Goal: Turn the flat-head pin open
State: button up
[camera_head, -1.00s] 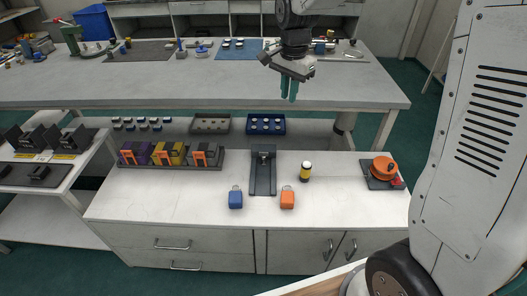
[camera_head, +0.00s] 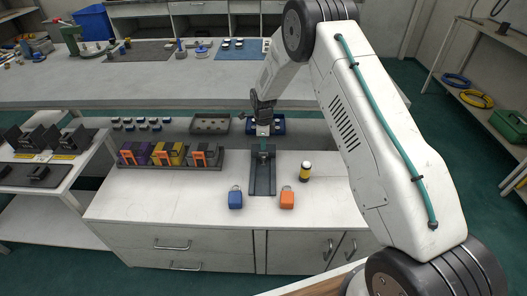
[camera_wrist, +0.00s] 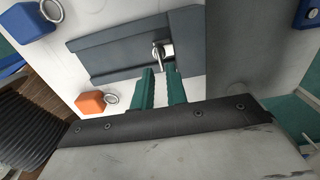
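The flat-head pin (camera_wrist: 164,49) is a small metal piece standing at one end of a dark grey tray-like fixture (camera_wrist: 115,52). In the head view the fixture (camera_head: 262,183) lies on the white cabinet top, and my gripper (camera_head: 263,142) hangs over its far end, partly hiding the pin. In the wrist view the two teal fingers of my gripper (camera_wrist: 160,72) are apart with nothing between them. The pin shows just beyond their tips, roughly in line with the gap. I cannot tell the exact height of the tips above it.
A blue padlock-like block (camera_head: 235,199) and an orange one (camera_head: 287,200) stand either side of the fixture's near end. A rack of coloured units (camera_head: 170,157) is at the left. A grey bench (camera_head: 150,88) rises behind.

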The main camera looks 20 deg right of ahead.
notch_tip(320, 180, down, 5)
jog(key=shift+f, duration=0.1)
dwell(0.3)
grip_shut()
